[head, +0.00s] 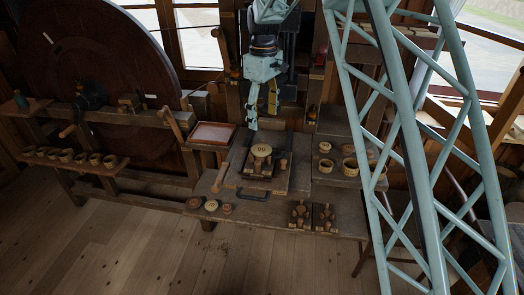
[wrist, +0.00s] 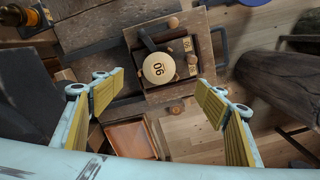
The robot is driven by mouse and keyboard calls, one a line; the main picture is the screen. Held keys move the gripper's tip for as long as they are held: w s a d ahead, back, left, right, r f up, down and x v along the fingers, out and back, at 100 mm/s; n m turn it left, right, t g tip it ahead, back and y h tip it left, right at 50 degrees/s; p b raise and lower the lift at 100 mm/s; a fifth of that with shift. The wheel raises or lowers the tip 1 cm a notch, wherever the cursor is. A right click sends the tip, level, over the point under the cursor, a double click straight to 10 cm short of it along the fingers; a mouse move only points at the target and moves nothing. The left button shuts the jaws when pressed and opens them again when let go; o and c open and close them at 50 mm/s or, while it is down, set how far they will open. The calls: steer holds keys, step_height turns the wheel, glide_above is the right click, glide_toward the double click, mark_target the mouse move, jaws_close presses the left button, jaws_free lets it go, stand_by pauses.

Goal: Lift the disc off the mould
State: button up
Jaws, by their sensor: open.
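The disc (head: 261,150) is pale, round and marked with dark digits. In the wrist view the disc (wrist: 158,68) sits on the mould (wrist: 139,60), a dark block with round wooden knobs around it. In the head view the mould (head: 251,171) rests on a board on the bench. My gripper (head: 262,118) is above and slightly behind the disc, pointing down. In the wrist view my gripper (wrist: 159,86) has its yellow-padded fingers spread wide, with the disc between and beyond them. Nothing is held.
A reddish tray (head: 211,133) stands left of the mould. Wooden rings (head: 350,167) sit on the right. Small dark stands (head: 299,214) and a few round pieces (head: 211,206) line the front edge. A wooden mallet (head: 222,176) lies left of the board.

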steer(key=shift+f, duration=0.15)
glide_above(263, 150)
steer(key=shift+f, duration=4.2)
steer(key=shift+f, duration=0.1)
steer(key=shift+w+f, duration=0.1)
steer(key=shift+f, duration=2.4)
steer(key=shift+f, duration=0.25)
steer(key=shift+c, duration=0.7)
steer(key=c, duration=0.6)
